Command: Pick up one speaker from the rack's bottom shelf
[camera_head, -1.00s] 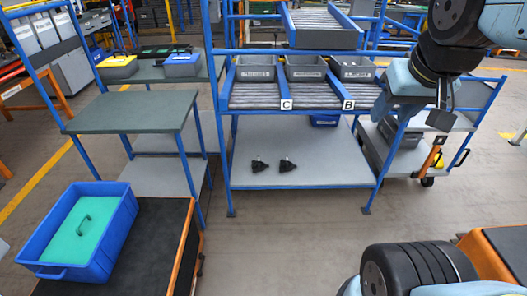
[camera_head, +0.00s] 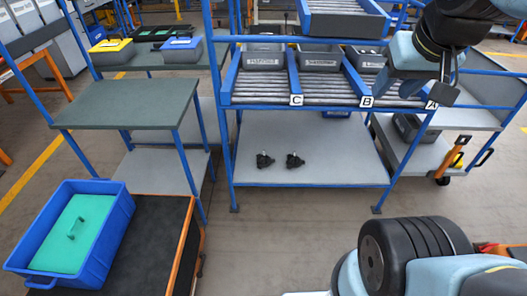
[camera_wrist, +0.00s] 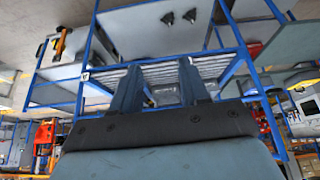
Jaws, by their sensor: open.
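Two small black speakers, a left one (camera_head: 265,160) and a right one (camera_head: 295,160), stand side by side on the grey bottom shelf (camera_head: 335,165) of the blue-framed rack. In the wrist view, which looks tilted over, they show near the top, one speaker (camera_wrist: 167,18) beside the other (camera_wrist: 190,15). My gripper (camera_head: 445,94) is up at the right, in front of the rack's roller level, well above and to the right of the speakers. In the wrist view its two fingers (camera_wrist: 158,88) stand apart with nothing between them.
Roller lanes with grey bins (camera_head: 264,58) sit above the bottom shelf. A blue crate (camera_head: 110,235) with a green insert is on a dark cart at lower left. A green-topped table (camera_head: 135,103) stands left of the rack. A trolley (camera_head: 425,150) is at the right. Floor before the rack is clear.

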